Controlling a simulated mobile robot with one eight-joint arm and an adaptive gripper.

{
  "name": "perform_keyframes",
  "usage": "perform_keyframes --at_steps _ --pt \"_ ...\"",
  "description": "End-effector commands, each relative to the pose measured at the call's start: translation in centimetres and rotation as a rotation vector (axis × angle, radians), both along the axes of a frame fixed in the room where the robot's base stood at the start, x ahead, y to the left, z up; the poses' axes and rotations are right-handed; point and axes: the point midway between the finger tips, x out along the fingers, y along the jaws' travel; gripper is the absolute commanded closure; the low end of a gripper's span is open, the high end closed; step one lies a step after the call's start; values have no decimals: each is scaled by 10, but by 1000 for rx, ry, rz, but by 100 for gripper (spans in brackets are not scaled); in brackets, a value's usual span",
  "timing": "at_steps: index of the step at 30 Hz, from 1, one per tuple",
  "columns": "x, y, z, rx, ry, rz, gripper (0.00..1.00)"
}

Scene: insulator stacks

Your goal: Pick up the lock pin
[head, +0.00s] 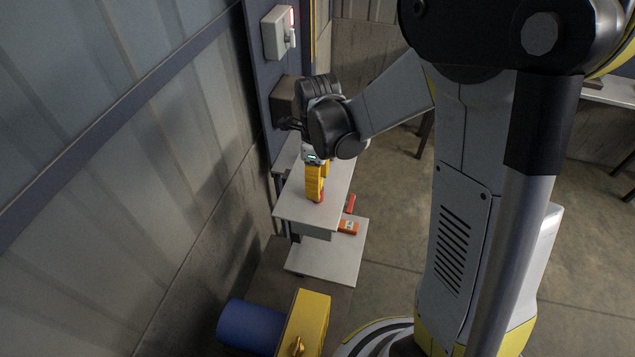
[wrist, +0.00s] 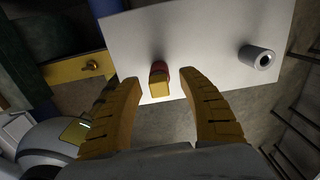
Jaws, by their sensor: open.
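A small red and yellow piece, which looks like the lock pin (wrist: 159,85), is on the white tabletop (wrist: 205,30) in the wrist view. My gripper (wrist: 160,80) points down at it with yellow fingers spread, one on each side. Gaps show between the piece and both fingers in that view. In the head view, my gripper (head: 315,193) is low over the right part of the small white table (head: 290,207). A bit of red shows at the fingertips there. My fingers hide most of the piece, and its exact height is hard to tell.
Red-orange items (head: 348,226) lie by the lower shelf (head: 325,262). A yellow box (head: 308,318) with a blue cylinder (head: 250,325) is nearby. A wall (head: 190,150) borders the left.

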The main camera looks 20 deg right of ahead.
Motion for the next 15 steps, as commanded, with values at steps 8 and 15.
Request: perform_keyframes --at_steps 8,15 --pt "0 0 -8 0 0 1 51" --pt "0 0 -8 0 0 1 100"
